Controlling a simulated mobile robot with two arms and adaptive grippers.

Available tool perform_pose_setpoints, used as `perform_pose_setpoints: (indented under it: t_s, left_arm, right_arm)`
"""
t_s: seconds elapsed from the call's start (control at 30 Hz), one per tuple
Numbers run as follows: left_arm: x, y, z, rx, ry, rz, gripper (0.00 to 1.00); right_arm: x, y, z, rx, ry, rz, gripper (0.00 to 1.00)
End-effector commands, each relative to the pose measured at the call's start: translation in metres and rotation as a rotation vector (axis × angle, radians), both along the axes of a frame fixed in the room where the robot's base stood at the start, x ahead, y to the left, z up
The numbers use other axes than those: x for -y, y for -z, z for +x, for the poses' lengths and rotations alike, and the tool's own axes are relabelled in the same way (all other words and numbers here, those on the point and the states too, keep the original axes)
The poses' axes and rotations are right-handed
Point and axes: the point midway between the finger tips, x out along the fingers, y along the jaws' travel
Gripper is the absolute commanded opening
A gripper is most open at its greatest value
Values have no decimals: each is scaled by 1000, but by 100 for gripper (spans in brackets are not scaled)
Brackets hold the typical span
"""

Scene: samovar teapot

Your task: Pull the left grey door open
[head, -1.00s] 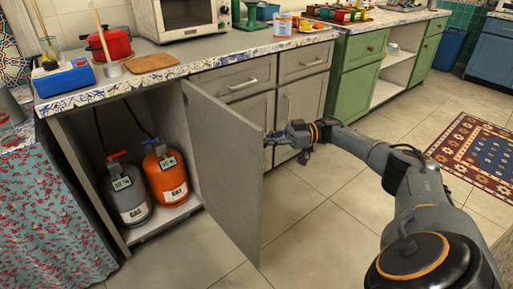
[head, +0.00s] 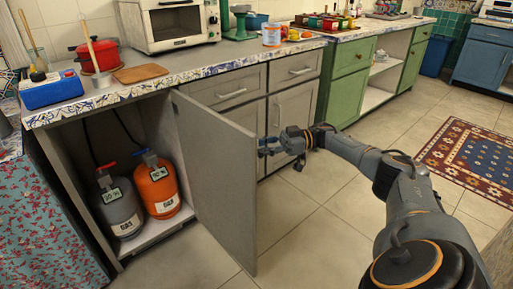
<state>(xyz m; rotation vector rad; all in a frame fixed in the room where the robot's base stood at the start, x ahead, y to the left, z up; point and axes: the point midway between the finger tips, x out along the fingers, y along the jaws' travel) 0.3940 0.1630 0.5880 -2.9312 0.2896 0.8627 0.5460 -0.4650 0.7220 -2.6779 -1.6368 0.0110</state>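Inside the cabinet are a grey gas bottle (head: 118,212) and an orange gas bottle (head: 157,190). My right gripper (head: 268,145) is at the door's free edge, on the door's right side, at upper-middle height. Its fingers point left toward the edge. They are small and partly overlap the door, so I cannot tell whether they touch or grip it. My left gripper is not in view.
Another closed grey door (head: 291,125) with a vertical handle lies behind my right gripper. The counter (head: 205,70) above carries a red pot (head: 97,56), a blue box (head: 52,93) and an oven (head: 172,22). The tiled floor (head: 315,240) right of the open door is clear.

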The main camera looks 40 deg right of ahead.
Motion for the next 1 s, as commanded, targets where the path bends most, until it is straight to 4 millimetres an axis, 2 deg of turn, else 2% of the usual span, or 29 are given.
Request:
perform_pose_setpoints:
  t_s: [0.23, 0.6, 0.8, 1.0]
  left_arm:
    - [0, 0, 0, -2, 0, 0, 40]
    - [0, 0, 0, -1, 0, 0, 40]
    - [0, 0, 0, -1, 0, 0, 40]
    - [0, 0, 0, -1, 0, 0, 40]
  right_arm:
    - [2, -1, 0, 4, 3, 2, 33]
    - [49, -1, -24, 4, 6, 1, 33]
    - [63, -1, -32, 4, 4, 0, 33]
    - [68, 0, -35, 2, 2, 1, 33]
